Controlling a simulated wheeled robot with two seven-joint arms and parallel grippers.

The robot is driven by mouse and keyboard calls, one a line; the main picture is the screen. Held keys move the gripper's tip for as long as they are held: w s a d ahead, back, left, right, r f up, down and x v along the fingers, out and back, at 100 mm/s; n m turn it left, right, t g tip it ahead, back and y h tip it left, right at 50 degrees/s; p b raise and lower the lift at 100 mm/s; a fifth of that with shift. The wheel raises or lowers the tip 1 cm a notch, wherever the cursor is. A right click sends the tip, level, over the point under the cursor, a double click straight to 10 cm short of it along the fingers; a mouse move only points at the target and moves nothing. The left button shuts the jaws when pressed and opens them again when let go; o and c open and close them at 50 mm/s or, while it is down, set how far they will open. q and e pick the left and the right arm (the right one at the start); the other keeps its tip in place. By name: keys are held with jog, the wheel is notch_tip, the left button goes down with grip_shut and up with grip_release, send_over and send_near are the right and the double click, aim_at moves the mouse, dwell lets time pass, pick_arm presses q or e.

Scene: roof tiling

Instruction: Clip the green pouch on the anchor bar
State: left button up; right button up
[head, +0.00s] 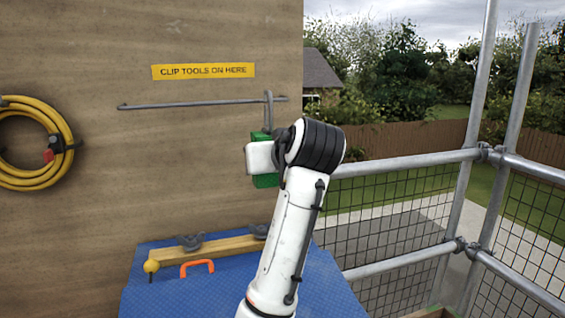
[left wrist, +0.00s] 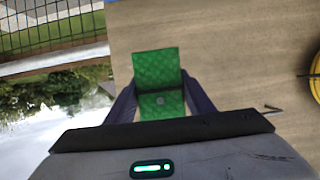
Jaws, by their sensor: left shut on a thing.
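The green pouch (head: 265,181) hangs in front of the board, partly hidden behind my left gripper (head: 262,157). In the left wrist view my left gripper (left wrist: 160,98) is shut on the pouch (left wrist: 158,68), a finger on each side. A grey clip (head: 268,108) rises from the top of the pouch and overlaps the right end of the anchor bar (head: 200,104). I cannot tell whether the clip is around the bar or only in front of it. The bar's end (left wrist: 272,108) shows small in the left wrist view. My right gripper is not in view.
A yellow sign (head: 203,71) sits above the bar. A coiled yellow hose (head: 62,125) hangs at left. Scaffold rails (head: 410,162) stand at right.

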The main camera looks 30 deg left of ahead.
pick_arm(q)
jog(key=shift+w+a+r, duration=0.15)
jog(key=shift+a, duration=0.25)
jog(key=shift+w+a+r, duration=0.1)
jog(key=shift+a, duration=0.25)
jog(key=w+a, duration=0.4)
jog(key=a, duration=0.1)
jog(key=shift+w, duration=0.2)
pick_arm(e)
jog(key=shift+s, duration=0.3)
pick_arm(q)
jog(key=shift+s+d+p, duration=0.1)
jog(key=shift+d+p, duration=0.1)
jog(key=shift+p, duration=0.15)
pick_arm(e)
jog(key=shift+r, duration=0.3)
pick_arm(q)
jog(key=shift+a, duration=0.15)
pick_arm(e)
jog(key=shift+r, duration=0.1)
pick_arm(q)
jog(key=shift+w+a+p, duration=0.45)
jog(key=shift+w+a, duration=0.05)
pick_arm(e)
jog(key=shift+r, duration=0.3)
pick_arm(q)
jog(key=shift+w+a, duration=0.1)
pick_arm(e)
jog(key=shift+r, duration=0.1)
